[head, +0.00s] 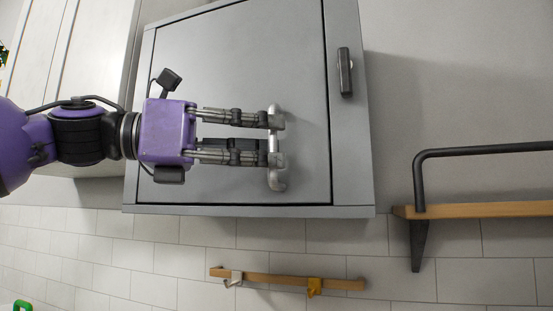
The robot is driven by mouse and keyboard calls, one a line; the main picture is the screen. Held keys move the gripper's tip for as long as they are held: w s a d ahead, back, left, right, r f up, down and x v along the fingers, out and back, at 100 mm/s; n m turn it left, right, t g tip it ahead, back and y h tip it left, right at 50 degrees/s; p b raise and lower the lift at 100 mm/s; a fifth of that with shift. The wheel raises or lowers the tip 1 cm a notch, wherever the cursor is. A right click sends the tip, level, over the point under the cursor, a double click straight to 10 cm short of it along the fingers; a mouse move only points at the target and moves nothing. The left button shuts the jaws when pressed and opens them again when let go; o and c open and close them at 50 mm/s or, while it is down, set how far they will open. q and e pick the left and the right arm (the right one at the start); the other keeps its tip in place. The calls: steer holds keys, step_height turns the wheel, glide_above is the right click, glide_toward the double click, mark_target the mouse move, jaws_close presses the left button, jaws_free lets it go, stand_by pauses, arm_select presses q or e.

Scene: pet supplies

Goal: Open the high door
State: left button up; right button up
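The high door is the flat grey front (230,60) of a wall cabinet. It looks shut, flush in its frame. A silver vertical bar handle (277,182) stands on the door's lower right part. My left gripper (276,140) comes in from the left in the head view, with its fingers level. Two fingertips overlap the handle, one above the other, and a darker finger shows between them, farther back. The fingers hide part of the bar. I cannot tell whether they are closed on it or only around it. My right gripper is not in view.
A dark latch-like piece (346,72) sits on the cabinet's right frame. A wooden shelf (480,210) with a black rail is at the right. A wooden hook rail (290,280) hangs below the cabinet. A pale cabinet (85,60) stands at the left.

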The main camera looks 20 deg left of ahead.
arm_select(q)
steer(key=shift+w+d+f, duration=0.1)
steer(key=shift+w+d, duration=0.4)
steer(key=shift+w, duration=0.05)
steer(key=shift+d, duration=0.2)
steer(key=shift+s, duration=0.1)
jaws_close()
